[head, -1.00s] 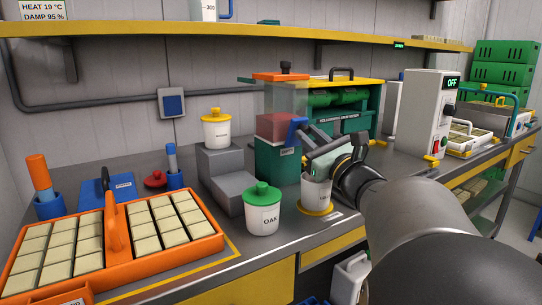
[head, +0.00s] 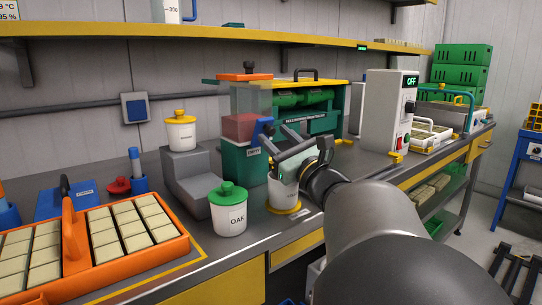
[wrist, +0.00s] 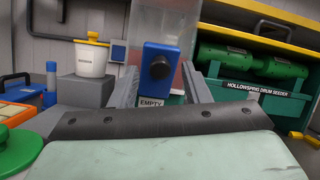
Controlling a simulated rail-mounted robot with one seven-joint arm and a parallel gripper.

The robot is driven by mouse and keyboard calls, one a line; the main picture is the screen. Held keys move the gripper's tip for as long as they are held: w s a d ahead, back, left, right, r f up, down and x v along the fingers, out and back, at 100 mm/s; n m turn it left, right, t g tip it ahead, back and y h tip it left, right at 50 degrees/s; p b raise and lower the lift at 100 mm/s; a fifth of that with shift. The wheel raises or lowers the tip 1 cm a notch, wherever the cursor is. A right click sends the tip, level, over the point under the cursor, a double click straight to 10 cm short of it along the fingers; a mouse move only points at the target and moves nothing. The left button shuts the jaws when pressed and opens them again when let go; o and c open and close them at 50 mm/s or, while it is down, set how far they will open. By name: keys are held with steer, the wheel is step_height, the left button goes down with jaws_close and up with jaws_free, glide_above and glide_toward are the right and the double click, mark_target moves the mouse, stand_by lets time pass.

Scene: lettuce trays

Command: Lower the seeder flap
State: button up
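The drum seeder (head: 328,122) is a green box with green drums showing in its open front. Its yellow flap (head: 320,86), with a dark handle on top, sits raised and roughly level above the drums. The flap also shows at the upper right in the wrist view (wrist: 270,38). My gripper (head: 276,143) is open and empty, left of and nearer than the seeder. In the wrist view its fingers lie either side of a blue dispenser knob (wrist: 160,62); I cannot tell whether they touch it.
The clear-topped dispenser (head: 245,160) stands left of the seeder. A white cup (head: 284,194) is below my gripper, and an OAK pot (head: 229,215) is left of it. A white control box (head: 387,105) stands right of the seeder. A shelf (head: 200,40) runs overhead.

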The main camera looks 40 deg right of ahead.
steer(key=p+v, duration=0.1)
steer(key=v, duration=1.6)
